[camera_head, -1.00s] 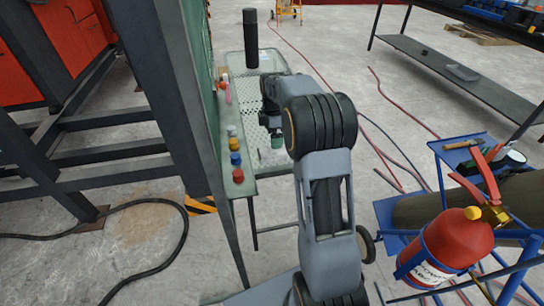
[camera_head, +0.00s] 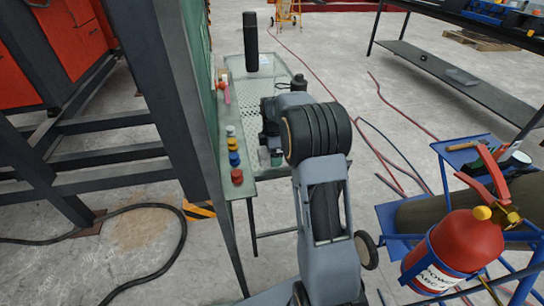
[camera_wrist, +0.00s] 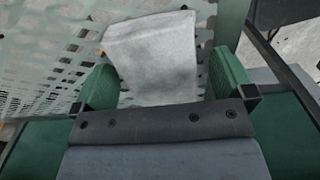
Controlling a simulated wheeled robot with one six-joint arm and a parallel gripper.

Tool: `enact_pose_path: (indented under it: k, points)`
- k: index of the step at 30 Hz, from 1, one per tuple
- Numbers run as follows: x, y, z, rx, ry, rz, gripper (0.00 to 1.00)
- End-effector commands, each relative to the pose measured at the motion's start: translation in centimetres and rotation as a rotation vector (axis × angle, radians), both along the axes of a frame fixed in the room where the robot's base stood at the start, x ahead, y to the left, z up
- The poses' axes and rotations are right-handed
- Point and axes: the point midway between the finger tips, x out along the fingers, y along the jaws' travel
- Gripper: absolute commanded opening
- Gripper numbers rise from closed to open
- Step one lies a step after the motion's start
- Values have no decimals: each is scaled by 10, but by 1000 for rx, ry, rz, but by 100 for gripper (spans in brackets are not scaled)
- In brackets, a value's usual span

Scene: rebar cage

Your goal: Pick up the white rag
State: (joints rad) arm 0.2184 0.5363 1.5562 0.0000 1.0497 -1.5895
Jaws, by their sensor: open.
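The white rag (camera_wrist: 155,58) is a pale, slightly creased cloth. In the wrist view it lies against the perforated pale green table surface (camera_wrist: 45,60). My gripper (camera_wrist: 165,85) is open, with one green finger at the left of the rag and the other at its right. The rag shows between and beyond the fingers; whether they touch it I cannot tell. In the head view my gripper (camera_head: 273,157) is low over the perforated table (camera_head: 250,95), mostly hidden by my arm. I cannot make out the rag there.
A tall black cylinder (camera_head: 251,42) stands on the table. Several coloured caps (camera_head: 234,158) line its left side, beside a dark steel post (camera_head: 165,90). A red fire extinguisher (camera_head: 455,250) sits in a blue cart at right. Hoses (camera_head: 395,110) cross the floor.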

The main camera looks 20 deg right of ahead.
Motion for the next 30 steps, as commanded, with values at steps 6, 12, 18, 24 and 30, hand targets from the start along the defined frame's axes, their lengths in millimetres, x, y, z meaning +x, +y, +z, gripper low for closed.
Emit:
enact_pose_path:
  k: [6, 12, 18, 24, 30]
  points:
    - [0, 0, 1, 0, -1, 0, 84]
    - [0, 0, 1, 0, -1, 0, 65]
    - [0, 0, 1, 0, -1, 0, 45]
    - [0, 0, 1, 0, -1, 0, 45]
    - [1, 0, 12, -1, -4, 0, 45]
